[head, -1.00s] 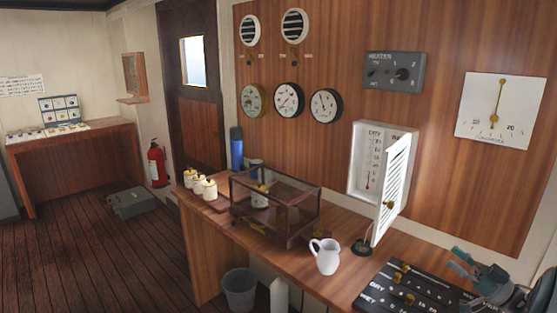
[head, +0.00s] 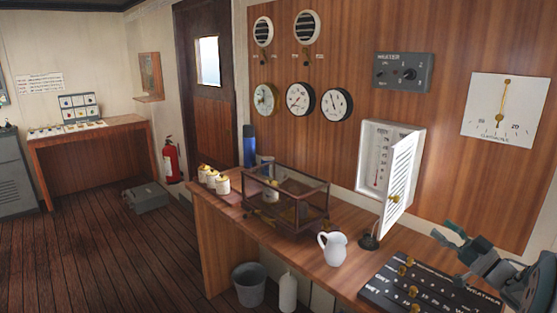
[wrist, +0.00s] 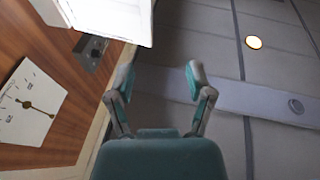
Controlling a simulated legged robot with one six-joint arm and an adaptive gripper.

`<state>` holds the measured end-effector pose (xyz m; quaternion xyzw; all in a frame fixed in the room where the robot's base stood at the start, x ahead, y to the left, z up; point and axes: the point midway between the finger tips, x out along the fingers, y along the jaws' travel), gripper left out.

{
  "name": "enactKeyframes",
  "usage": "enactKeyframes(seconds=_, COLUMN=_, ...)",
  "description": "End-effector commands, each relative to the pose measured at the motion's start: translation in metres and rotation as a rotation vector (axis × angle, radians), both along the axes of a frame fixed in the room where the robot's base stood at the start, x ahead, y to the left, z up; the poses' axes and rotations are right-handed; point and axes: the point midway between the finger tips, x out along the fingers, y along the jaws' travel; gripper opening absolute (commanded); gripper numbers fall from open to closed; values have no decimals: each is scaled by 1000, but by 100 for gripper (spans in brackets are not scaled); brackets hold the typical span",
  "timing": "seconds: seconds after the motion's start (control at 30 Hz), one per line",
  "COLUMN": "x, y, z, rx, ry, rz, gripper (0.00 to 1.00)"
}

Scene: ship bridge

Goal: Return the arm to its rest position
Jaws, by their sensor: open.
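My gripper (head: 449,244) is at the lower right of the head view, above the right end of the wooden desk (head: 215,238). Its fingers are spread and nothing is between them. In the wrist view my gripper (wrist: 158,82) points up toward the grey panelled ceiling (wrist: 200,50), with its two teal-tipped fingers apart and empty. The black weather board (head: 385,291) with brass knobs lies on the desk beside and below my gripper.
The white louvred box (head: 372,150) on the wall has its door (head: 402,180) swung open. A white jug (head: 333,248) and a glass case (head: 285,200) stand on the desk. A bucket (head: 249,285) is on the floor. Open floor (head: 90,250) lies at the left.

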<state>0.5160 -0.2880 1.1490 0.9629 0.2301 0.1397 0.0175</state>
Motion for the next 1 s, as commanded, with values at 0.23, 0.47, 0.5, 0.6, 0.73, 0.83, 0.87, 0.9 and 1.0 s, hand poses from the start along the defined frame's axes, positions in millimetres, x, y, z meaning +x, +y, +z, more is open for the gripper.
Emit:
enactKeyframes(seconds=0.23, x=32, y=36, z=45, rx=-96, ry=64, rz=-262, gripper=68)
enactKeyframes(seconds=0.47, x=29, y=71, z=72, rx=-143, ry=196, rz=-515, gripper=68)
enactKeyframes(seconds=0.5, x=25, y=77, z=74, rx=-145, ry=226, rz=-552, gripper=68)
enactKeyframes(seconds=0.6, x=11, y=94, z=76, rx=-149, ry=311, rz=-632, gripper=68)
enactKeyframes(seconds=0.73, x=-17, y=118, z=70, rx=-147, ry=443, rz=-707, gripper=68)
enactKeyframes(seconds=0.83, x=-43, y=139, z=61, rx=-144, ry=558, rz=-740, gripper=68)
enactKeyframes(seconds=0.87, x=-52, y=145, z=57, rx=-142, ry=595, rz=-745, gripper=68)
enactKeyframes(seconds=0.9, x=-64, y=154, z=51, rx=-142, ry=645, rz=-749, gripper=68)
enactKeyframes(seconds=1.0, x=-98, y=179, z=35, rx=-143, ry=777, rz=-740, gripper=68)
